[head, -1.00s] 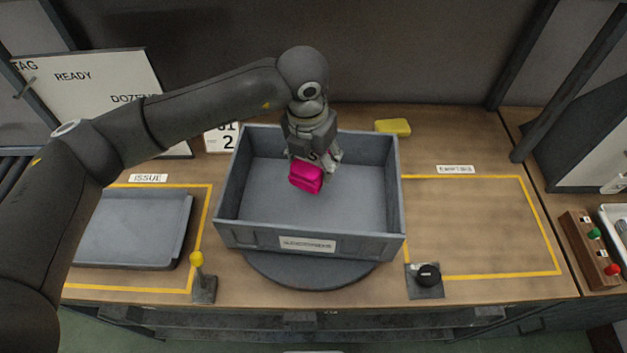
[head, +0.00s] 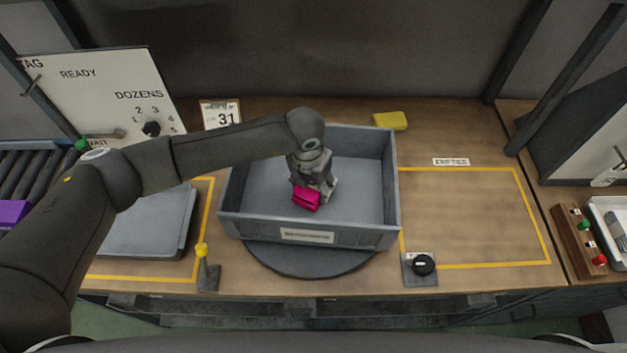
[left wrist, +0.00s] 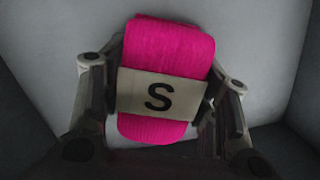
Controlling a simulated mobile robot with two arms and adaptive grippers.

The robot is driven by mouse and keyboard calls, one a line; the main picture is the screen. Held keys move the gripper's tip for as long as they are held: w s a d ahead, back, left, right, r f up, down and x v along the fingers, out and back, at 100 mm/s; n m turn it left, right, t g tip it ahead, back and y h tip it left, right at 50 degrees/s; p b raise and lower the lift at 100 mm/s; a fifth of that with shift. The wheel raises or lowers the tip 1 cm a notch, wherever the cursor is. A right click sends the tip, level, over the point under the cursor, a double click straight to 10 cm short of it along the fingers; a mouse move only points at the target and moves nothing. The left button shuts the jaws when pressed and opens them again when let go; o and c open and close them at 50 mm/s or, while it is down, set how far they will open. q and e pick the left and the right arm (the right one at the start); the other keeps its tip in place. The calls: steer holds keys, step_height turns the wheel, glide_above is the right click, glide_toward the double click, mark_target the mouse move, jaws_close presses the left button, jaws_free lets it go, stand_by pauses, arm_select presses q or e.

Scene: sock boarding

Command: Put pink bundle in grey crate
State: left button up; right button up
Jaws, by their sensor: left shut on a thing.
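The pink bundle (head: 306,199) is in my left gripper (head: 318,190), inside the walls of the grey crate (head: 308,237). In the left wrist view the bundle (left wrist: 168,58) has a pale band marked "S", and the fingers of the gripper (left wrist: 160,100) close on both its sides. The grey crate is open-topped, looks empty apart from the bundle, and stands on a round dark turntable (head: 310,262). I cannot tell whether the bundle touches the crate floor. My right gripper is not in view.
A grey tray (head: 150,225) lies in the yellow-outlined area at left. A yellow-knobbed lever (head: 203,255) and a black dial (head: 423,265) stand near the front edge. A yellow block (head: 390,121) lies behind the crate. The outlined "Empties" area (head: 475,215) at right is clear.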

mark_target(310, 185)
arm_select(q)
steer(key=shift+f, duration=0.2)
steer(key=o, duration=0.8)
steer(key=shift+r, duration=0.1)
steer(key=shift+o, duration=1.3)
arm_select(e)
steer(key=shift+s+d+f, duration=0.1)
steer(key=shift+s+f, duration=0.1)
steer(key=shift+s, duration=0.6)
arm_select(q)
steer(key=shift+r, duration=0.45)
steer(key=r+b, duration=0.1)
steer(key=r, duration=0.2)
steer(key=s+r+b, duration=0.1)
steer(key=r, duration=0.3)
steer(key=r+b, duration=0.1)
steer(key=r, duration=0.2)
steer(key=shift+s+a+r+b, duration=0.25)
steer(key=shift+a+b, duration=0.05)
steer(key=shift+a, duration=0.1)
steer(key=shift+r, duration=0.4)
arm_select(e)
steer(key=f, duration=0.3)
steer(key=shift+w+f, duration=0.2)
